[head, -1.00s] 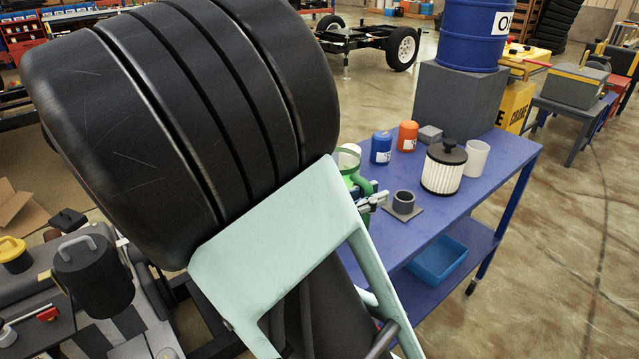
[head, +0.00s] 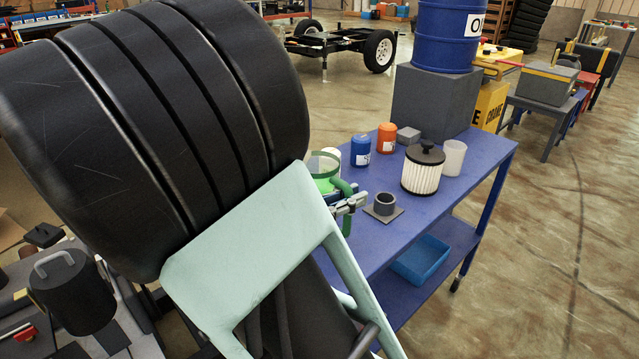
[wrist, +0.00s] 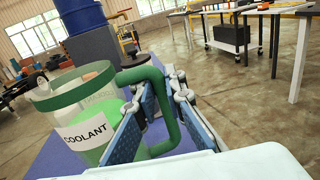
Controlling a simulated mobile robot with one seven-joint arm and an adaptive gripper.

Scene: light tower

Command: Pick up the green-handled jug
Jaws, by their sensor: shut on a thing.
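The green-handled jug (head: 324,167) is at the near left end of the blue cart, partly hidden behind my arm in the head view. In the wrist view the jug (wrist: 88,112) has a green rim, a clear upper part, green contents and a white COOLANT label. Its green handle (wrist: 170,128) stands between the two finger pads of my gripper (wrist: 160,110), which is shut on it. My gripper also shows at the handle in the head view (head: 348,203). The jug's base is hidden, so I cannot tell whether it touches the cart top.
The blue cart (head: 440,205) also carries a blue can (head: 360,151), an orange can (head: 386,138), a white filter with a black cap (head: 423,170), a white cup (head: 453,158) and a dark ring on a plate (head: 385,205). A blue drum (head: 446,38) stands on a grey block behind.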

